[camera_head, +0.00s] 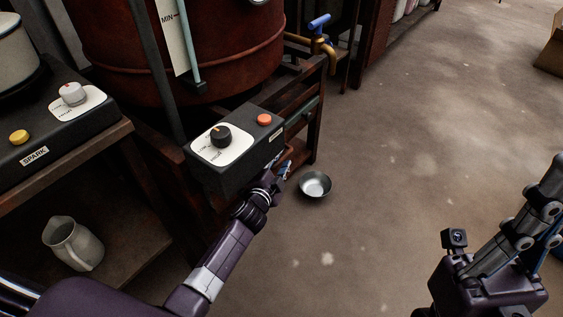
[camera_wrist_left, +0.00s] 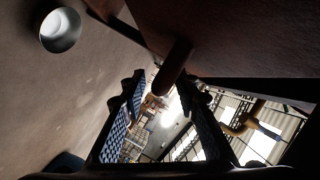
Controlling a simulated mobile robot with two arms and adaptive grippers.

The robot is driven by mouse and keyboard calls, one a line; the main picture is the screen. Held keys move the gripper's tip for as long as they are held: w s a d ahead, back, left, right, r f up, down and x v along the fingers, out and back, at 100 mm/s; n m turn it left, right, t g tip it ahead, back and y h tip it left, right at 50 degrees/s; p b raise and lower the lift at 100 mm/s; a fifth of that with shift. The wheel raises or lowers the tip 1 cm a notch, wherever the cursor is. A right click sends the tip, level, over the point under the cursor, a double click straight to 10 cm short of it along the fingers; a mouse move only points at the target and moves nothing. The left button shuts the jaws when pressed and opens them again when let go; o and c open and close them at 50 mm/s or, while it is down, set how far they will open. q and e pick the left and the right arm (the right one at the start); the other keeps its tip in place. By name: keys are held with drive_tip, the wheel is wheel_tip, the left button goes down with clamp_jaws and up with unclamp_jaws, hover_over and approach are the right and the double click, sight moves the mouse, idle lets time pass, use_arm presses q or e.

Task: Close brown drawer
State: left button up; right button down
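In the left wrist view a brown wooden panel (camera_wrist_left: 235,40), which looks like the drawer's front, fills the upper right. A rounded brown knob (camera_wrist_left: 176,66) sticks out from it, just beyond and between my fingertips. My left gripper (camera_wrist_left: 163,85) has its two padded fingers apart, with nothing gripped between them. In the head view my left gripper (camera_head: 284,171) is beside the lower right end of the black control box, which hides most of the drawer. How far the drawer stands out cannot be told. My right gripper (camera_head: 520,232) is at the lower right, away from the furniture.
The control box (camera_head: 235,150) has a black dial and an orange button. A metal bowl (camera_head: 315,185) lies on the floor close to my left gripper. A red vat (camera_head: 200,50) stands behind. A jug (camera_head: 72,243) sits on the left shelf.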

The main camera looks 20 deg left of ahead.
use_arm(q)
drive_tip(key=shift+w, duration=0.1)
drive_tip(key=shift+c, duration=0.7)
clamp_jaws()
drive_tip(key=a, duration=0.1)
drive_tip(key=w+a, duration=0.1)
drive_tip(key=a, duration=0.1)
drive_tip(key=shift+w+a+p, duration=0.1)
drive_tip(key=shift+a+p, duration=0.1)
drive_tip(key=shift+p, duration=0.2)
drive_tip(key=shift+o, duration=0.7)
unclamp_jaws()
